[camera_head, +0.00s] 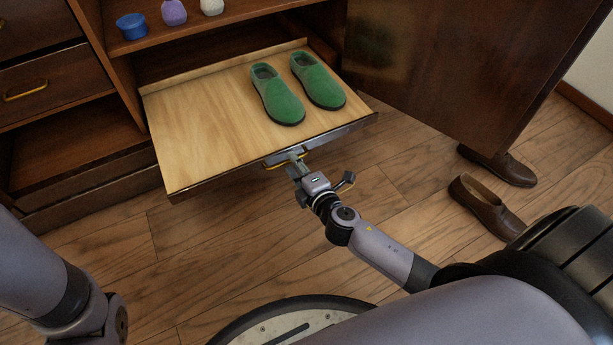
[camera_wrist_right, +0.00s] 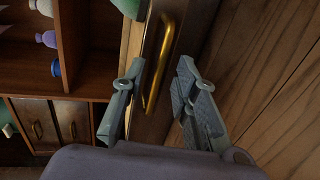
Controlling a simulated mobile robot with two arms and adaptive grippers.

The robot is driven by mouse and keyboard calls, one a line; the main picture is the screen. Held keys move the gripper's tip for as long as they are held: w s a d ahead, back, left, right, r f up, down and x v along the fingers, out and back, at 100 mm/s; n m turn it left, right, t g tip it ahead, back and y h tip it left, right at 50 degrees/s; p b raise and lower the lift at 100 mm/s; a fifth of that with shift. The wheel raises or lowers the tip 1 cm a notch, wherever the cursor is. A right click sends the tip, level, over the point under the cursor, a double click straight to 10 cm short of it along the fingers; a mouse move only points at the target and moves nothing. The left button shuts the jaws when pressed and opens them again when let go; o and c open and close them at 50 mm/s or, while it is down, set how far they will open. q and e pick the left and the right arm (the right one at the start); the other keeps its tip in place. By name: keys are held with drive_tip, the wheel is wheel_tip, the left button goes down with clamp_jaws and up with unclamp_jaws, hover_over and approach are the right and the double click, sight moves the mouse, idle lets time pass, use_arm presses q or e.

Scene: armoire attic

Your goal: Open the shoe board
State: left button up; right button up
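The shoe board (camera_head: 195,125) is a light wooden pull-out shelf with a dark front edge. It sticks well out of the armoire, with a pair of green shoes (camera_head: 278,95) at its back right. Its brass handle (camera_wrist_right: 160,65) is on the front edge; in the head view the handle is partly hidden by my right gripper (camera_head: 290,158). In the right wrist view my right gripper (camera_wrist_right: 157,105) has its fingers spread, with the handle in line between them and no finger clearly pressing on it. Only part of my left arm shows at the lower left; its gripper is out of view.
An open armoire door (camera_head: 450,60) stands to the right of the board. Brown shoes (camera_head: 485,205) lie on the wooden floor at the right. Drawers (camera_head: 40,90) are at the left, and a blue bowl (camera_head: 132,26) stands on a shelf above. Floor in front of the board is clear.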

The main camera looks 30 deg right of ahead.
drive_tip(key=v, duration=1)
drive_tip(key=shift+s, duration=0.35)
